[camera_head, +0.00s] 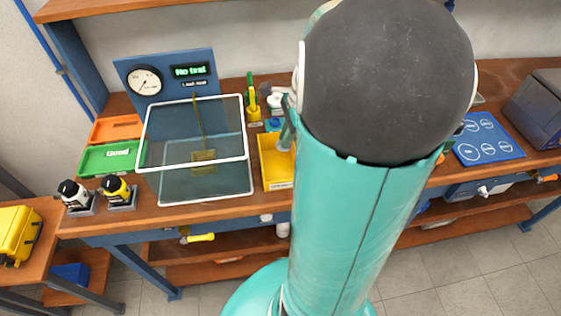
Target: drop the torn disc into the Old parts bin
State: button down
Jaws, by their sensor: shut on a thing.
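A yellow bin (275,175) stands at the front of the bench, left of my arm. The label on its front edge is too small to read, so I cannot confirm that it is the Old parts bin. My gripper (286,140) shows only in part, over the yellow bin's back right side, with my arm covering the area to its right. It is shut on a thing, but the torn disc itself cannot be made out. I cannot tell how high above the bin floor the gripper is.
A clear-walled, white-rimmed test tank (205,188) stands left of the yellow bin. Left of it are a green bin marked Good (108,158), an orange bin (115,129) and two bottles (117,190). A gauge panel (167,80) stands behind. A blue board (488,140) lies right.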

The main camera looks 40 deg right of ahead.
jog(key=shift+f, duration=0.15)
jog(key=c, duration=1.3)
grip_release()
jog(key=shift+c, duration=0.2)
jog(key=v, duration=1.4)
jog(key=shift+a, duration=0.15)
jog(key=shift+w+f, duration=0.1)
